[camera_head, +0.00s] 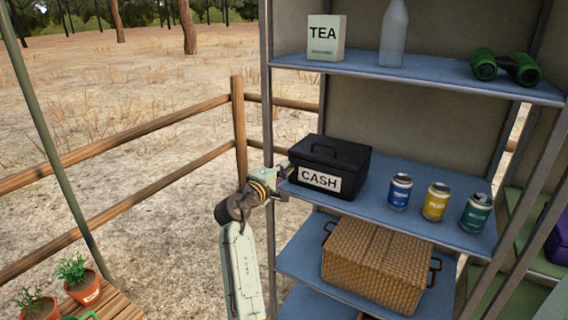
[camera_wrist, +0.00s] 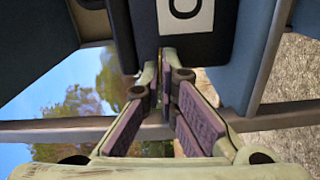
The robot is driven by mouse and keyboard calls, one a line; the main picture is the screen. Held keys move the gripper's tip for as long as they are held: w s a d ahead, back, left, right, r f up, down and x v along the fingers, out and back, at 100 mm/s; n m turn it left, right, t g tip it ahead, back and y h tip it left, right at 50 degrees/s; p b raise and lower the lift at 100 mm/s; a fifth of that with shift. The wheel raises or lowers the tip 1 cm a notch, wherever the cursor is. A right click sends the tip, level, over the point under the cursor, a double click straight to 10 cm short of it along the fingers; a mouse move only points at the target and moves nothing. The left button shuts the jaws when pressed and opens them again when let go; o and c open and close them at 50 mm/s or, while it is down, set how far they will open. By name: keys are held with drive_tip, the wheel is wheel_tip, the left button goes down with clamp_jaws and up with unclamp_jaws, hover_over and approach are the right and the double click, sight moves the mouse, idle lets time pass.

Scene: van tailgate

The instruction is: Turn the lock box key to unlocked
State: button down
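The lock box is a black cash box (camera_head: 333,163) with a handle on its lid and a white CASH label (camera_head: 319,179). It stands at the left end of the middle shelf. My gripper (camera_head: 284,174) is at its left front corner in the head view. In the wrist view, the dark box front (camera_wrist: 205,45) and part of its label (camera_wrist: 186,14) are just past my fingertips (camera_wrist: 161,66). The fingertips are close together with a narrow dark gap between them. No key shows clearly; the fingers may hide it, so I cannot tell how it is turned.
Blue, yellow and green cans (camera_head: 435,202) stand right of the box on the blue shelf (camera_head: 375,206). A wicker basket (camera_head: 377,264) sits below. A tea box (camera_head: 325,38), white bottle (camera_head: 393,34) and green binoculars (camera_head: 504,67) are above. A shelf post (camera_head: 267,120) stands left of the box.

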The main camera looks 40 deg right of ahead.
drive_tip(key=shift+n, duration=0.5)
drive_tip(key=c, duration=2.3)
unclamp_jaws()
drive_tip(key=o, duration=0.4)
drive_tip(key=v, duration=1.2)
